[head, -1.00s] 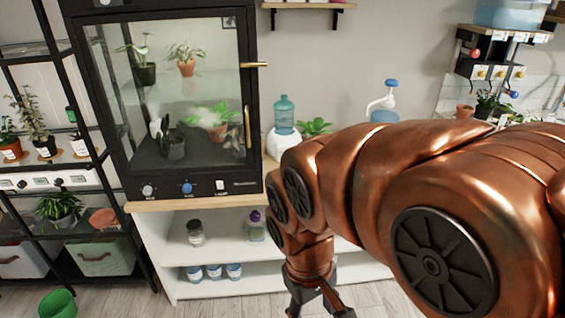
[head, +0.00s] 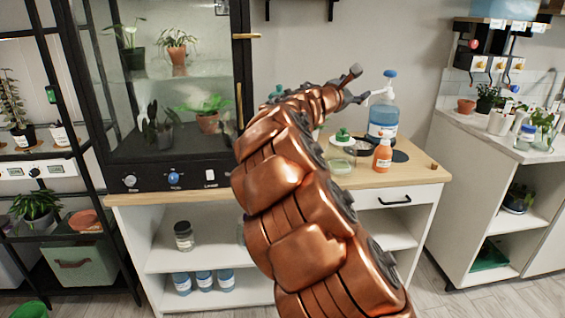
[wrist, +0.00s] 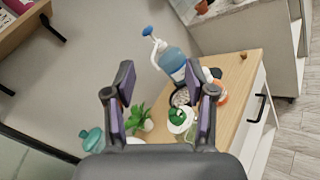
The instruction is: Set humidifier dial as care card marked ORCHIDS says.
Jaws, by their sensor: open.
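A teal water tank (wrist: 92,140), perhaps the humidifier's, is at the lower left in the wrist view. In the head view only a bit of teal (head: 275,90) shows behind my arm, and no dial on it is visible. I cannot make out a card marked ORCHIDS.
The wooden counter (head: 425,172) holds a blue pump bottle (head: 383,118), an orange bottle (head: 382,155) and a green-topped item (head: 343,137). A potted plant (wrist: 139,120) stands beside the teal tank. A second white counter (head: 470,125) is at right, across a floor gap.

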